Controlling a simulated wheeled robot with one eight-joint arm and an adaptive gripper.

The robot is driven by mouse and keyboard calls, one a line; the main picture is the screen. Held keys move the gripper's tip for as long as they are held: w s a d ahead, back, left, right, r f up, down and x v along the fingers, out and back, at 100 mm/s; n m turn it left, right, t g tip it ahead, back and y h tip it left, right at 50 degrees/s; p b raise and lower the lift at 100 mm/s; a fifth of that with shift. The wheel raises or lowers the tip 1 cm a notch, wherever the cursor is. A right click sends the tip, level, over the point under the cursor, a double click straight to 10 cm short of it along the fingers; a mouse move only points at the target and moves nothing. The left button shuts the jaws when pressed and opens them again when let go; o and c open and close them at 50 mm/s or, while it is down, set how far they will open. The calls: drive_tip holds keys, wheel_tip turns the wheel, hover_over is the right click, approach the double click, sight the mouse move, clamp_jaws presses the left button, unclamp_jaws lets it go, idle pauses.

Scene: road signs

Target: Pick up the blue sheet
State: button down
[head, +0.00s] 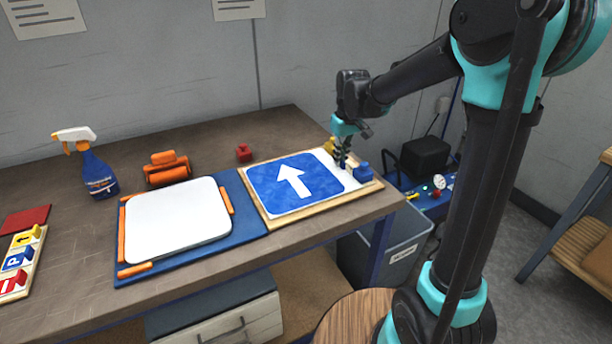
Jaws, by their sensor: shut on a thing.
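The blue sheet (265,181) carries a white upward arrow and has rounded corners. It lies at the right part of the table, over a white panel on a wooden board (311,207). My gripper (342,164) points down at the sheet's right edge, between a yellow block (330,145) and a blue block (361,172). It is shut on the blue sheet's edge, though the fingertips are small and the contact is hard to make out. The sheet looks flat on the board.
A white plate on a blue base (178,219) with orange bars lies left of the board. A red block (244,153), an orange roller (167,169) and a spray bottle (96,172) stand behind. A grey bin (385,253) is below the table's right end.

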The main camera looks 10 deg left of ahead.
wheel_tip(320, 180, up, 24)
drive_tip(key=shift+f, duration=0.25)
idle(1.4)
idle(0.5)
